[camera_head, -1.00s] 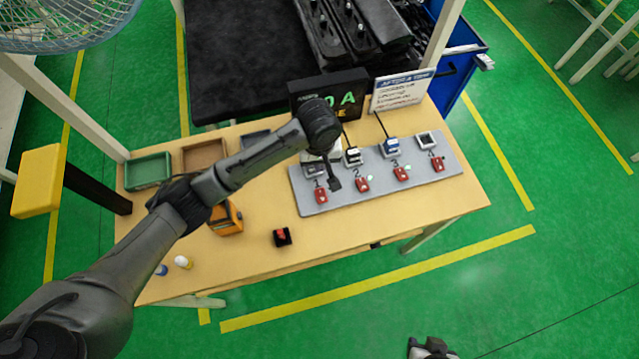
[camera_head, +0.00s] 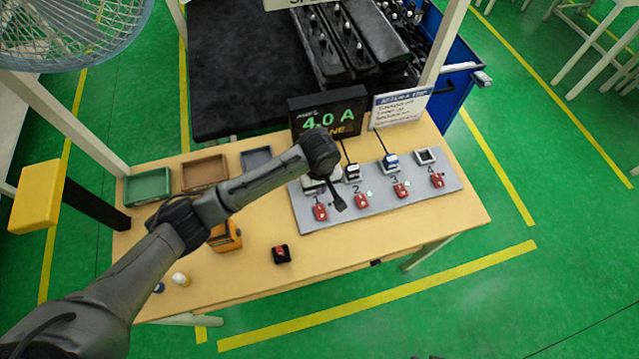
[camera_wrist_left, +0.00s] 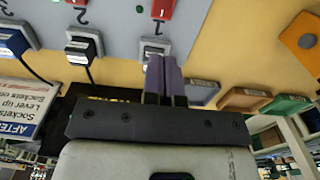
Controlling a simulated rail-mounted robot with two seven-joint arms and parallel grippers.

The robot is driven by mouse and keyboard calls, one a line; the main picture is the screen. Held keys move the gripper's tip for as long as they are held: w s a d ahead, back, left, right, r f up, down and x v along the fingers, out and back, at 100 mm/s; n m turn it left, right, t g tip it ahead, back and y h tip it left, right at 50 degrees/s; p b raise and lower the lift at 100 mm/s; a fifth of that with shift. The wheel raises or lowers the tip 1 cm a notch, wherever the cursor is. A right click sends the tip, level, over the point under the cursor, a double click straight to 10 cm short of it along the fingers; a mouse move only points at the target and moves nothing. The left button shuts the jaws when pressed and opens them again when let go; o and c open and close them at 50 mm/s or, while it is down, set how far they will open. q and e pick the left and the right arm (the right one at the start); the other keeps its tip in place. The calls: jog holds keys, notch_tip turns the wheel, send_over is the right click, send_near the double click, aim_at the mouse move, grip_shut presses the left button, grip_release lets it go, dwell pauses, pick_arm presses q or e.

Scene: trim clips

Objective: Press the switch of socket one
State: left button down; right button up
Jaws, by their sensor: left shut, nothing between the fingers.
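A grey panel (camera_head: 390,207) on the table carries a numbered row of sockets with red rocker switches. The red switch of socket one (camera_head: 320,212) is at the panel's left end; in the left wrist view its red end (camera_wrist_left: 163,9) is at the top edge. Socket one (camera_wrist_left: 155,48) is partly hidden behind my fingers. My left gripper (camera_head: 339,205) is shut and empty, pointing down just right of switch one in the head view. Its fingers show over socket one in the left wrist view (camera_wrist_left: 163,58). I cannot tell whether they touch anything. My right gripper is not in view.
A black plug (camera_head: 352,172) sits in socket two and a blue plug (camera_head: 391,161) in socket three. A display (camera_head: 328,120) reading 4.0 A and a sign (camera_head: 401,106) stand behind. Trays (camera_head: 148,186), an orange device (camera_head: 226,236) and a red button (camera_head: 281,254) lie left.

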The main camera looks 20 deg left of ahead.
aim_at(319, 206)
pick_arm(q)
notch_tip(319, 206, down, 11)
jog(key=shift+r+b, duration=0.15)
jog(key=shift+b, duration=0.2)
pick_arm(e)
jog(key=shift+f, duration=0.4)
